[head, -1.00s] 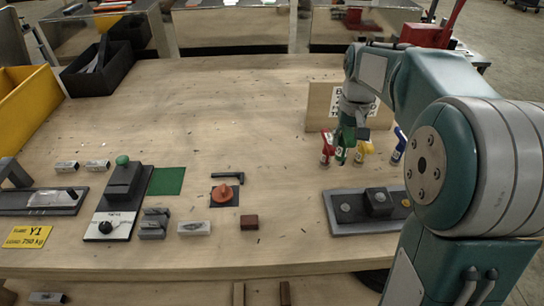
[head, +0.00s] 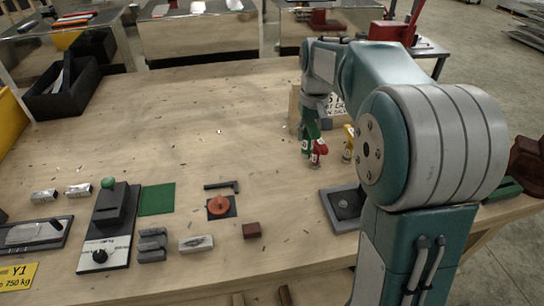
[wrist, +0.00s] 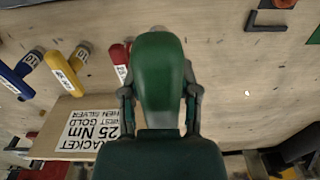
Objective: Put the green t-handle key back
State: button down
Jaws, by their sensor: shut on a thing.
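My gripper (wrist: 158,98) is shut on the green t-handle key (wrist: 158,65), whose green handle fills the space between its two fingers in the wrist view. In the head view my gripper (head: 313,122) is low over the back right of the table, and the green key (head: 306,143) is partly hidden by it. A red key (head: 318,150) is just right of it and a yellow key (head: 348,142) further right. The wrist view also shows the red key (wrist: 120,56), yellow key (wrist: 66,75) and blue key (wrist: 14,82). I cannot tell whether the green key's lower end touches anything.
A wooden board with a printed torque label (wrist: 88,128) stands close by the keys. A black plate with a fixture (head: 342,204) lies nearer me, partly hidden by my arm. Small blocks and a black switch unit (head: 113,215) are at left. The table's middle is clear.

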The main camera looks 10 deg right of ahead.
jog(key=shift+w+a+f, duration=0.9)
jog(key=shift+w+f, duration=1.1)
jog(key=shift+f, duration=0.1)
jog(key=shift+w+a+f, duration=0.9)
jog(key=shift+w+f, duration=1.1)
jog(key=shift+f, duration=0.15)
jog(key=shift+w+a+f, duration=0.9)
jog(key=shift+w+f, duration=1.1)
jog(key=shift+f, duration=0.1)
jog(key=shift+c, duration=1.7)
grip_release()
jog(key=shift+f, duration=0.1)
